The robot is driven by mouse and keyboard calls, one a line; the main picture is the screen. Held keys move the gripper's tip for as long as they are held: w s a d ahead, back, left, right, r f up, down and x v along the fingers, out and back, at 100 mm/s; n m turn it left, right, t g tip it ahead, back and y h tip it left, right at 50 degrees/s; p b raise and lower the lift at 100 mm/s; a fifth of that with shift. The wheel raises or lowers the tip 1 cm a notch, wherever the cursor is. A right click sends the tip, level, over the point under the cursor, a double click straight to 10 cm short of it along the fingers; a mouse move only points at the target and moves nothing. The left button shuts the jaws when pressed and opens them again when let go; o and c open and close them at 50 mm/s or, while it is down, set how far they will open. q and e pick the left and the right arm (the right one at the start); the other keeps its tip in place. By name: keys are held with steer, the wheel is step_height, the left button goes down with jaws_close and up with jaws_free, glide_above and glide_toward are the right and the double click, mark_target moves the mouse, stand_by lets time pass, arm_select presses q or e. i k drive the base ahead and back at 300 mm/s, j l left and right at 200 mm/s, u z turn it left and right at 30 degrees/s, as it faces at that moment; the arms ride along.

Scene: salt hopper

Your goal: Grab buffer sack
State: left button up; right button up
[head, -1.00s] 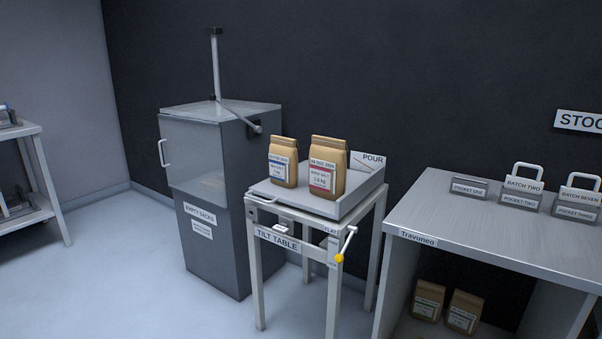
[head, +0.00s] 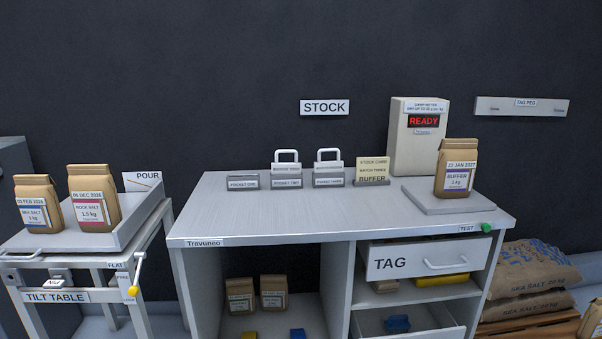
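The buffer sack (head: 455,168) is a brown paper sack with a purple-banded label reading "BUFFER 1 kg" and "20 JAN 2027". It stands upright on a grey plate (head: 415,199) at the right end of the bench, in front of the damp meter (head: 418,135), whose display reads "READY". Neither of my grippers shows in the head view.
The tilt table (head: 130,228) at left holds a sea salt sack (head: 38,203) and a rock salt sack (head: 94,197). Card pockets stand along the back of the bench (head: 290,215). The TAG drawer (head: 425,259) juts out below. Large sacks (head: 530,268) lie at lower right.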

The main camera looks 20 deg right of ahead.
mark_target(457, 159)
steer(key=z, duration=1.5)
